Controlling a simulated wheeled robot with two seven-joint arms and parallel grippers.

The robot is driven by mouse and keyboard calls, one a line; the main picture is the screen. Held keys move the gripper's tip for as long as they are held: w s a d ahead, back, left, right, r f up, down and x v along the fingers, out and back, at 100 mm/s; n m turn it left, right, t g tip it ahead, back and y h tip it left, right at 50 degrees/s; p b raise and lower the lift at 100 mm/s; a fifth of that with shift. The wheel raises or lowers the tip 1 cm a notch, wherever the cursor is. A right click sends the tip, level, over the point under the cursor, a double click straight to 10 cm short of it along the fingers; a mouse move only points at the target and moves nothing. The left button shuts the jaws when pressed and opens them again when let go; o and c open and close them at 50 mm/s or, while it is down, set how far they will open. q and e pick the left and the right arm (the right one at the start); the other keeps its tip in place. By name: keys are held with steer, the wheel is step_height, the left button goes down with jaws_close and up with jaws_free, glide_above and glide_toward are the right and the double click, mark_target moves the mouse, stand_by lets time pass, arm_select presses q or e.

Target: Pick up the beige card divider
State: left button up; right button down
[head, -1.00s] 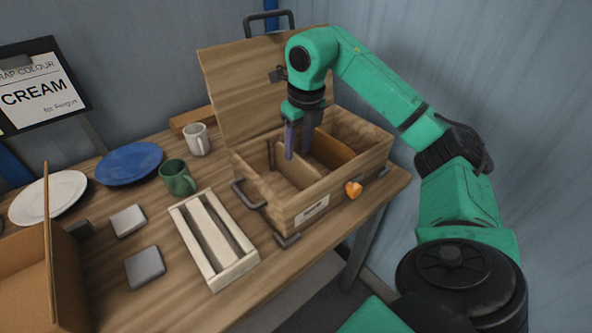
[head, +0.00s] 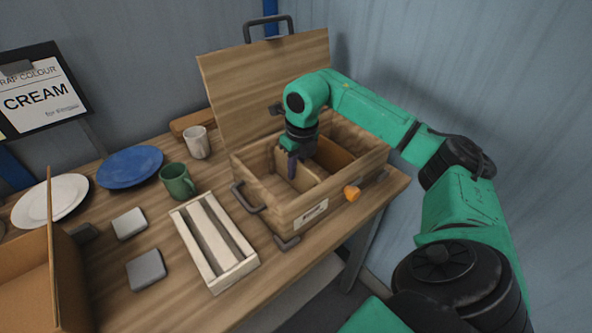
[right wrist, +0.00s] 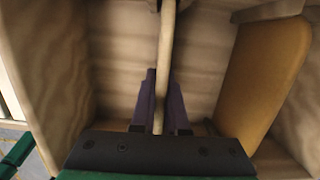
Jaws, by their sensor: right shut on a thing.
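The beige card divider (head: 305,180) stands upright inside the open wooden box (head: 282,213). In the right wrist view, the divider (right wrist: 167,45) shows edge-on as a narrow pale strip running between my fingers. My right gripper (head: 293,167) is inside the box, its purple fingers shut on the divider, one on each side; it also shows in the right wrist view (right wrist: 162,105). The divider's lower part is hidden by the box wall. My left gripper is not in view.
An orange-brown divider (right wrist: 265,75) stands in the box to the right. The raised lid (head: 255,85) is behind my gripper. A slatted wooden rack (head: 215,240), a green mug (head: 177,181), a pale mug (head: 196,143) and plates including a blue one (head: 130,165) are to the left.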

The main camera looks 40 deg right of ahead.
steer(key=shift+r, duration=0.1)
step_height(320, 180, up, 13)
steer(key=shift+f+p, duration=0.15)
steer(key=shift+p, duration=0.45)
step_height(320, 180, up, 7)
steer(key=p, duration=0.5)
